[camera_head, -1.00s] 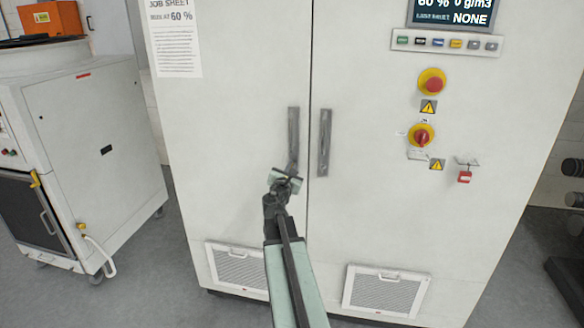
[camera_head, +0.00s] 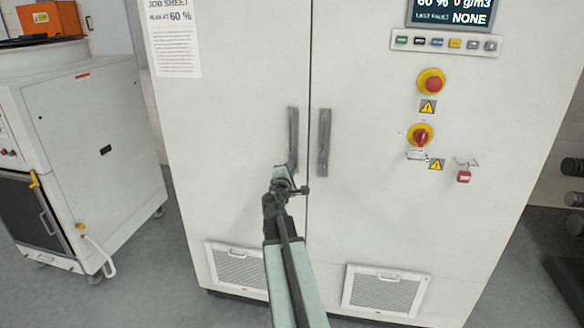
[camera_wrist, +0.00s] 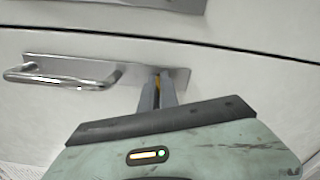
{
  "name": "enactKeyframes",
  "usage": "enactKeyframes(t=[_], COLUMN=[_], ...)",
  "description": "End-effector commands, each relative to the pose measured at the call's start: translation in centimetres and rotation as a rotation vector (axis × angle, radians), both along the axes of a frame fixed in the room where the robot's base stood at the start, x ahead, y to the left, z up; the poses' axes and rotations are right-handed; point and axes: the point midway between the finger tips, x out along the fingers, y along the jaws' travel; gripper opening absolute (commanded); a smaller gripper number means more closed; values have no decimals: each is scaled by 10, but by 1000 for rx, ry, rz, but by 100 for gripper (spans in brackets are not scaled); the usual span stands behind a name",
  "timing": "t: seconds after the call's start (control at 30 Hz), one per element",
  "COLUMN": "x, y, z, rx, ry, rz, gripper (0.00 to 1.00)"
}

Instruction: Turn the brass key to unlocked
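The brass key (camera_wrist: 157,82) shows as a small yellow sliver at the right end of the metal handle plate (camera_wrist: 105,70) in the wrist view. My gripper (camera_wrist: 158,92) has its two grey fingers close together on either side of it, seemingly gripping it. Most of the key is hidden between the fingers, so its angle is hard to read. In the head view my gripper (camera_head: 289,176) is at the lower end of the left door's handle (camera_head: 293,135) and covers the key.
The right door's handle (camera_head: 325,143) is close beside my gripper. Red-and-yellow switches (camera_head: 431,83) and a display (camera_head: 452,14) are farther right on the white cabinet (camera_head: 370,225). A wheeled machine (camera_head: 85,140) stands at left, with open floor between.

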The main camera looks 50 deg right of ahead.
Motion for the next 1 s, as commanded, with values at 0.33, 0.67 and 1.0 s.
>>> enactKeyframes(t=[0.33, 0.67, 1.0], x=[4, 4, 5], y=[3, 3, 4], z=[0, 0, 1], rx=[128, 183, 191], ry=[-203, -292, -304], rz=[10, 11, 12], gripper=[0, 0, 0])
